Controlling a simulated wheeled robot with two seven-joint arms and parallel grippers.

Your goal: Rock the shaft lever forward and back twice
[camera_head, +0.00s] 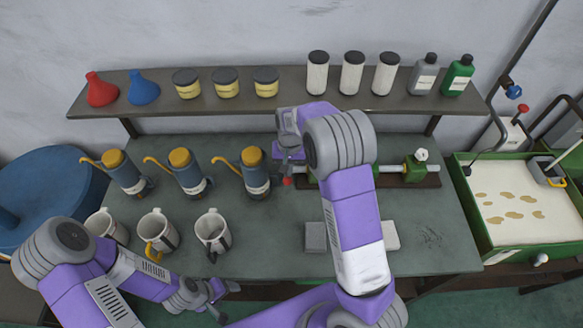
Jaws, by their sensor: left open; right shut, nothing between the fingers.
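A green shaft device (417,170) lies on a dark base on the bench at right of centre, with a pale rod (390,169) running left behind my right arm. A red knob (287,181) shows at its left end, likely the tip of the shaft lever; the rest of the lever is hidden by my gripper and arm. My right gripper (289,167) is shut and empty, pointing down just above the red knob; I cannot tell whether it touches it. My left gripper (225,300) is open and empty, low at the bench's front edge, away from the device.
Several oil cans with yellow lids, one of them (254,172), stand just left of my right gripper. White mugs (212,232) stand in front of them. A grey block (315,237) lies partly behind my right arm. A shelf (200,109) with jars and bottles runs above.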

